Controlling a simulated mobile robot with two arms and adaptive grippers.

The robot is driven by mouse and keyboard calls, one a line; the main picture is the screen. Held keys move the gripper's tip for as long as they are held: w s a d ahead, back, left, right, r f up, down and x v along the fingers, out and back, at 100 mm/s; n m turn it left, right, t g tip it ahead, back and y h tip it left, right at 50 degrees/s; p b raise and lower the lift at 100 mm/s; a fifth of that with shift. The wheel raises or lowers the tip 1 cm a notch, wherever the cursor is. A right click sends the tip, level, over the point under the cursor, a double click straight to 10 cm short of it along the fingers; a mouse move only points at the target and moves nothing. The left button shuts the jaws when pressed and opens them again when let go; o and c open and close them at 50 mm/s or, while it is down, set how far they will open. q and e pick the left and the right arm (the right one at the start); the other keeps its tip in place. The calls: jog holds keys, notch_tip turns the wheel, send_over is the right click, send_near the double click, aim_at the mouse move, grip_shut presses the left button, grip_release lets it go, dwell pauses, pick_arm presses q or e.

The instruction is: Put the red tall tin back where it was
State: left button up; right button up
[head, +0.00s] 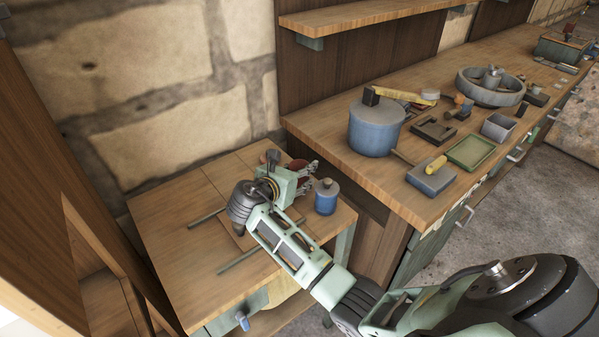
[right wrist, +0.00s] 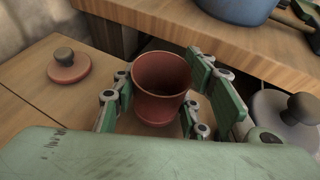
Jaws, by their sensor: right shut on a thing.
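The red tall tin (right wrist: 160,88) is open at the top, and its inside looks empty. It stands between the green fingers of my right gripper (right wrist: 165,105), which is shut on it. In the head view the right gripper (head: 304,176) is over the low wooden table, and only a bit of the red tin (head: 298,167) shows there. I cannot tell whether the tin touches the table. A red lid with a dark knob (right wrist: 68,67) lies on the table to the left of the tin in the right wrist view. My left gripper is not in view.
A blue tin with a grey lid (head: 326,198) stands close to the right gripper on the low table (head: 165,230). Thin rods (head: 207,217) lie on the table. A higher workbench (head: 335,145) with a blue pot (head: 375,135) and trays rises at the right.

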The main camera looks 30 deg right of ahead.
jog(key=o, duration=1.1)
jog(key=shift+f, duration=0.1)
jog(key=v, duration=1.2)
